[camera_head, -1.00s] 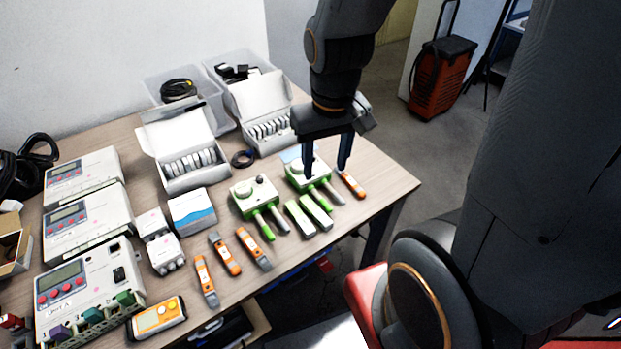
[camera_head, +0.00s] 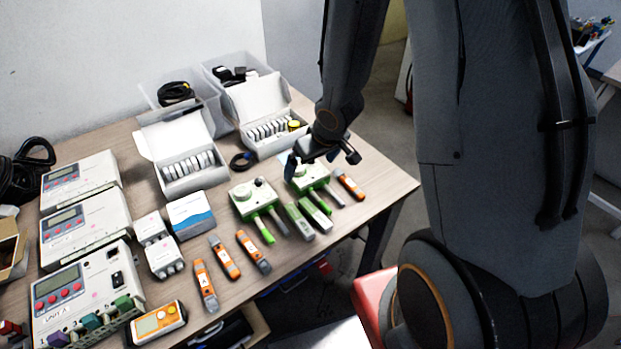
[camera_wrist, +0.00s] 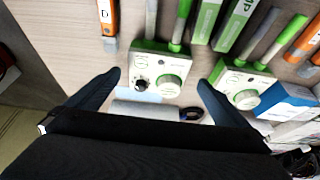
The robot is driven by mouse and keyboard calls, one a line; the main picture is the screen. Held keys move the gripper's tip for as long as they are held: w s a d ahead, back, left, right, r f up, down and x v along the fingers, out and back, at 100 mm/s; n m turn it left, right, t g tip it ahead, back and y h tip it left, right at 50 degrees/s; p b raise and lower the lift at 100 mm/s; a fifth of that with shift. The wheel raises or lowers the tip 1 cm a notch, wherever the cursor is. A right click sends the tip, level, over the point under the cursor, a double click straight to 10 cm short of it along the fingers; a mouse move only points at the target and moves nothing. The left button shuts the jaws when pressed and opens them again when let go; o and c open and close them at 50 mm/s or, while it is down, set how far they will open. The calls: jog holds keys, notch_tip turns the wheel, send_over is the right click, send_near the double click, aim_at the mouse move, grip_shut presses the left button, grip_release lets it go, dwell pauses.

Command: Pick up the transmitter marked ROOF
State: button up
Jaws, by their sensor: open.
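No label reading ROOF is legible in either view, so I cannot tell which device carries it. A green-and-white box with a knob (camera_head: 307,177) stands near the table's right end. In the wrist view this box (camera_wrist: 160,66) lies between my open fingers. My gripper (camera_wrist: 160,77) is open and empty; it also shows in the head view (camera_head: 303,166), above the back of that box and partly covering it. A second green-and-white knob box (camera_head: 252,195) stands to its left. Two slim green-and-grey devices (camera_head: 300,222) (camera_head: 316,212) lie in front, with partial lettering in the wrist view.
Several orange handhelds (camera_head: 205,286) lie along the front edge; one (camera_head: 350,186) lies at the right. Open white cartons (camera_head: 195,185) and clear bins stand behind. White meter units (camera_head: 85,222), small white boxes (camera_head: 163,258) and a blue-and-white box (camera_head: 190,214) fill the left and middle.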

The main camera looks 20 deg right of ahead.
aim_at(308, 172)
jog(key=shift+x, duration=2.9)
jog(key=shift+d, duration=0.2)
jog(key=c, duration=1.3)
jog(key=shift+r, duration=0.1)
